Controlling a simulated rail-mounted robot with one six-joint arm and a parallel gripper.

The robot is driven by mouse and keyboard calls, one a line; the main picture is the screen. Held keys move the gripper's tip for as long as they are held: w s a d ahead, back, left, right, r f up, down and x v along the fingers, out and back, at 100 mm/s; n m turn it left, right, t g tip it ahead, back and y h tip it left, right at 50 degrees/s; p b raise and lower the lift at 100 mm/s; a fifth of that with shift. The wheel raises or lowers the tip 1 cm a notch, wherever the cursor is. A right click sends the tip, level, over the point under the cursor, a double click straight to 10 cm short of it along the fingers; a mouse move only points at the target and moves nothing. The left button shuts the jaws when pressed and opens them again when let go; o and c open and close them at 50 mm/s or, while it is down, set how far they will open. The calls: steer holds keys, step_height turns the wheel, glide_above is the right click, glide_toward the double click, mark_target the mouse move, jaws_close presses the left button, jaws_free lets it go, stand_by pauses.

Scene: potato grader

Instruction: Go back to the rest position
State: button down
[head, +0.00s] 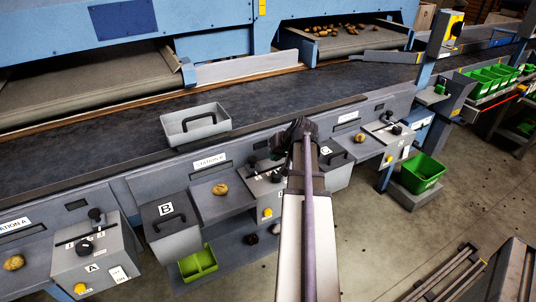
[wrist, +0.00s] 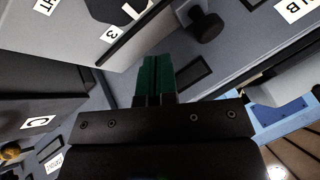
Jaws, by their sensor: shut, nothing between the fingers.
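My gripper (wrist: 157,62) has its two green fingers together in the wrist view, with nothing between them. In the head view my arm reaches up the middle and its dark end (head: 299,132) is over the station panels, between the station B panel and the box marked C (head: 338,172). The fingertips are hidden there. In the wrist view a grey panel with a black knob (wrist: 205,25) lies beyond the fingers. I cannot tell the distance, and I see no contact.
A grey tray with a black handle (head: 196,124) sits by the dark conveyor (head: 270,95). Box B (head: 168,215) and a potato (head: 220,189) are left of my arm. A green bin (head: 422,173) is at right. Open floor (head: 400,235) lies front right.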

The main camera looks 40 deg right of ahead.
steer(key=p+v, duration=0.5)
steer(key=v, duration=0.4)
steer(key=shift+w+a, duration=0.2)
steer(key=w+a+f+n+g, duration=0.1)
steer(key=a+n+g, duration=0.2)
steer(key=a, duration=1.7)
steer(key=a+f+n+g, duration=0.2)
steer(key=a+n+g, duration=0.2)
steer(key=a, duration=1.7)
steer(key=shift+w+a+n+h, duration=0.2)
steer(key=shift+w+n+h, duration=0.2)
steer(key=c, duration=1.8)
jaws_free()
steer(key=shift+c, duration=0.2)
